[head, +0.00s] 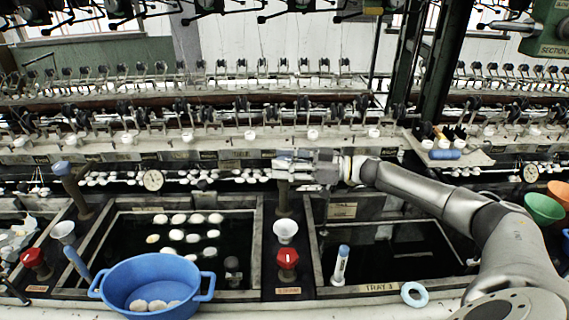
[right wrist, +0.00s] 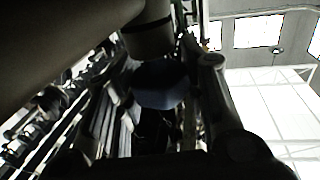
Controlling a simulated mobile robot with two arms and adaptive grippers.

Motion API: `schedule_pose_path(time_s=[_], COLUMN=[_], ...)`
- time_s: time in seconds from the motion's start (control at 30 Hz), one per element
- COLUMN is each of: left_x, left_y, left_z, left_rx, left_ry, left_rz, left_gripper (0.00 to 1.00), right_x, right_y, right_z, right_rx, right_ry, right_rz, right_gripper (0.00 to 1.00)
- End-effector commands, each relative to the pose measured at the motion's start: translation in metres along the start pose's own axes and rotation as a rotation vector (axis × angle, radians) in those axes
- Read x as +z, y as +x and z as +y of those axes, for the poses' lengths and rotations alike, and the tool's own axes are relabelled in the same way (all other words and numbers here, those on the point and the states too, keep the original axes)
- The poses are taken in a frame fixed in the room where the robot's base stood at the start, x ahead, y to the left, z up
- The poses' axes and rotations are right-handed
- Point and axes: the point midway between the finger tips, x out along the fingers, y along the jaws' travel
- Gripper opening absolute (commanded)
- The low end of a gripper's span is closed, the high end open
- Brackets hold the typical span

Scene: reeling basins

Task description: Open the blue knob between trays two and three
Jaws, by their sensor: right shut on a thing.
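My right gripper (head: 290,165) reaches in from the right and is shut at the top of a dark post (head: 283,203) between two dark basins. The blue knob (right wrist: 160,88) shows between the fingers in the right wrist view; in the head view the gripper hides it. The left tray (head: 258,225) holds several white cocoons in dark water. Another blue-topped knob (head: 62,168) stands at the far left. My left gripper is not in view.
A blue tub (head: 150,275) with cocoons stands at the front left. Red knobs (head: 287,258) (head: 33,258) and a white cup (head: 285,230) stand on the dividers. A pale blue ring (head: 414,294) lies on the front ledge. The reeling machinery runs across the back.

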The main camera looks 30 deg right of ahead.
Motion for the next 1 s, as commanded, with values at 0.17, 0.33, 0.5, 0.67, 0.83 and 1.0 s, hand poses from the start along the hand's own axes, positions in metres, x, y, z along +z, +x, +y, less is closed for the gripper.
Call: schedule_pose_path(time_s=[0.17, 0.33, 0.5, 0.67, 0.83, 1.0], left_x=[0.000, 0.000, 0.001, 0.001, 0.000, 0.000], left_y=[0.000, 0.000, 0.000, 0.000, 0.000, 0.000], left_z=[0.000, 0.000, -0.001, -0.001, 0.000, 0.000], left_rx=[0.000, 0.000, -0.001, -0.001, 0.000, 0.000], left_ry=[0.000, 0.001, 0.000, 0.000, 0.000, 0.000], left_rz=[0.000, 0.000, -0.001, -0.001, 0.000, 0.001], left_gripper=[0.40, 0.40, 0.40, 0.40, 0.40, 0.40], right_x=[0.000, 0.000, 0.000, 0.001, 0.002, 0.002], right_y=[0.000, 0.000, -0.001, -0.015, -0.050, -0.085], right_z=[0.000, 0.000, 0.000, 0.001, 0.001, 0.000], right_rx=[0.000, 0.000, 0.001, 0.003, 0.003, 0.002], right_ry=[0.000, 0.001, 0.001, 0.001, 0.002, 0.003], right_rz=[0.001, 0.001, 0.000, -0.002, -0.006, -0.006], right_gripper=[0.58, 0.61, 0.61, 0.61, 0.61, 0.61])
